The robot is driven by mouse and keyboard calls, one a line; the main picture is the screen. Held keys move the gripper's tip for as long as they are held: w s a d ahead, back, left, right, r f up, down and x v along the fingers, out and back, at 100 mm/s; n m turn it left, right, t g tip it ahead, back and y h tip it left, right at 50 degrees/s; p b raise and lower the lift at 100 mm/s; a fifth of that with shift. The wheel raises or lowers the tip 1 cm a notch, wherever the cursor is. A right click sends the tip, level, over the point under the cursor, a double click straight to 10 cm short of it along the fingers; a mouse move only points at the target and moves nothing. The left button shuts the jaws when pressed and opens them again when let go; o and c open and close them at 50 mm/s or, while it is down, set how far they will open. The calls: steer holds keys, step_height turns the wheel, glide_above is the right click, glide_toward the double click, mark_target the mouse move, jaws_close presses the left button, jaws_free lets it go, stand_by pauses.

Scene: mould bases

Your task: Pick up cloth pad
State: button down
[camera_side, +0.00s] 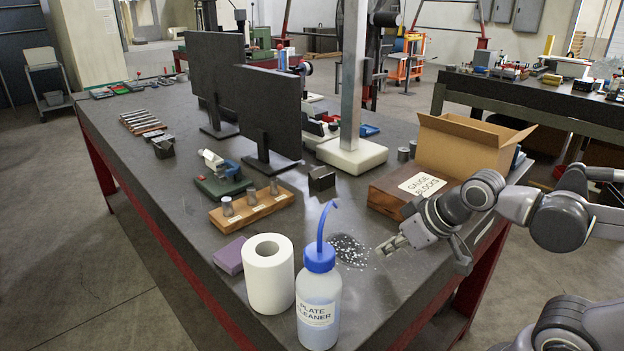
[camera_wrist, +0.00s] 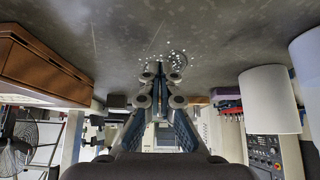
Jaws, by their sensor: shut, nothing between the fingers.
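A flat purple block that looks like the cloth pad (camera_side: 230,256) lies on the dark table near its left edge, just left of a white paper roll. Its material is hard to tell. My gripper (camera_side: 383,248) is low over the right part of the table, well to the right of the pad, with the roll and a bottle between them. In the wrist view my gripper (camera_wrist: 160,70) has its fingers together and empty, pointing at white specks on the table.
The white paper roll (camera_side: 269,276) and a blue-capped bottle (camera_side: 319,310) stand at the front. A dark patch with white specks (camera_side: 348,252) lies left of my gripper. A wooden block with pegs (camera_side: 250,207) is behind the pad. The gauge blocks box (camera_side: 395,192) is behind my gripper.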

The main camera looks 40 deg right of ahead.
steer(key=shift+c, duration=1.3)
jaws_free()
steer(key=w+a+r+m+g, duration=0.2)
steer(key=w+a+r+m, duration=0.15)
steer(key=w+r, duration=0.25)
steer(key=r+m+g, duration=0.2)
steer(key=m+g, duration=0.3)
steer(key=m, duration=0.8)
glide_above(237, 251)
steer(key=f, duration=0.5)
steer(key=shift+s+d+f, duration=0.1)
steer(key=shift+s+d, duration=0.05)
steer(key=shift+s, duration=0.15)
steer(key=shift+w+f, duration=0.15)
steer(key=shift+f, duration=1.2)
steer(key=shift+w+f, duration=0.15)
steer(key=shift+f, duration=1.2)
